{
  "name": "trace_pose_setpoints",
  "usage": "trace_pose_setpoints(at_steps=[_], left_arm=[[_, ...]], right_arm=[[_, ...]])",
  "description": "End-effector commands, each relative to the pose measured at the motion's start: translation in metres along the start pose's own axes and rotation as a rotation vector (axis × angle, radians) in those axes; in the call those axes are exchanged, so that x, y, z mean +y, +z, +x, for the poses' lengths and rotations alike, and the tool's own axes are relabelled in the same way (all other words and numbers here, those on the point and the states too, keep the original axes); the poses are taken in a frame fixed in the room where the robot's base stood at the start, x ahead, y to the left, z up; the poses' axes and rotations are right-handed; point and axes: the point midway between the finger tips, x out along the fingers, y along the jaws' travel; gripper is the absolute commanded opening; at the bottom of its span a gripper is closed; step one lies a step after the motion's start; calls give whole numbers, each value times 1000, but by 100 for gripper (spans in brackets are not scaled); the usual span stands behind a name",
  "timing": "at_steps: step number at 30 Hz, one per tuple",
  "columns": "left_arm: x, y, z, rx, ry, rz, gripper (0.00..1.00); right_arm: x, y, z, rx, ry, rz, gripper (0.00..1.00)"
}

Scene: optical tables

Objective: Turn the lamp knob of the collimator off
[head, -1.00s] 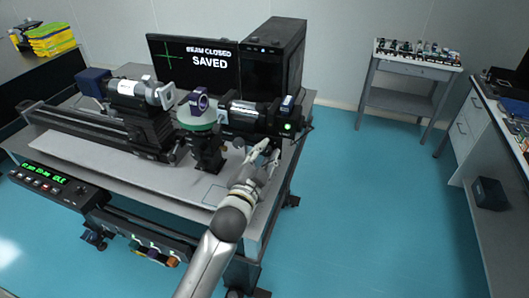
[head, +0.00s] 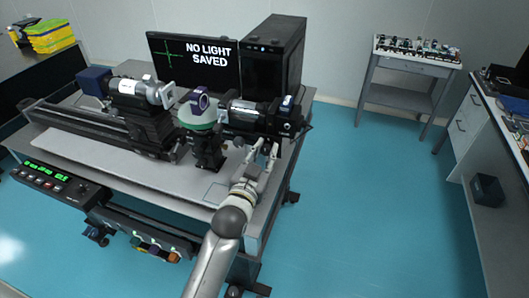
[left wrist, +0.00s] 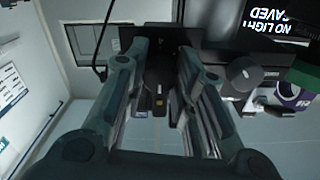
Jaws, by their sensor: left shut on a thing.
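The collimator (head: 245,113) is a dark horizontal tube with a silver band, at the right end of the bench setup in the head view. Its black lamp housing (head: 284,120) is at its right end, and no green light shows on it. My left gripper (head: 267,145) reaches up to the underside of the housing. In the left wrist view its two fingers (left wrist: 160,75) are shut around a dark rounded knob (left wrist: 157,78). The fingers hide the knob in the head view. My right gripper is in neither view.
The monitor (head: 195,60) reads "NO LIGHT SAVED". A round green-topped stage (head: 197,118) with a purple-ringed optic (head: 199,100) stands left of the collimator. A black computer tower (head: 273,60) stands behind. The floor right of the table is clear.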

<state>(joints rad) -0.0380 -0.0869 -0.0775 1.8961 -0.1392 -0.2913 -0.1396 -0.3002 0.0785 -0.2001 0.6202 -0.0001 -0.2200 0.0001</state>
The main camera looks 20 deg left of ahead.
Motion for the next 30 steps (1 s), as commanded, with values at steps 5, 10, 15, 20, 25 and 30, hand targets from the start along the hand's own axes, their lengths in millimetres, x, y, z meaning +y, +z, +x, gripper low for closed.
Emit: trace_pose_setpoints(at_steps=[5, 10, 15, 20, 25, 30], left_arm=[[1, 4, 0, -9, 2, -4, 1], [1, 4, -1, -9, 2, -4, 1], [1, 4, 0, -8, 2, -3, 43], [1, 2, 0, -5, 1, -3, 48], [0, 2, 0, -3, 1, -2, 48], [0, 2, -10, -4, 1, -2, 48]], right_arm=[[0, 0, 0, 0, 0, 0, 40], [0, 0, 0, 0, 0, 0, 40], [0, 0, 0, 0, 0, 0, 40], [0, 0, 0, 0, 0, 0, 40], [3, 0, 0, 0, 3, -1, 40], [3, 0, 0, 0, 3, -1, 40]])
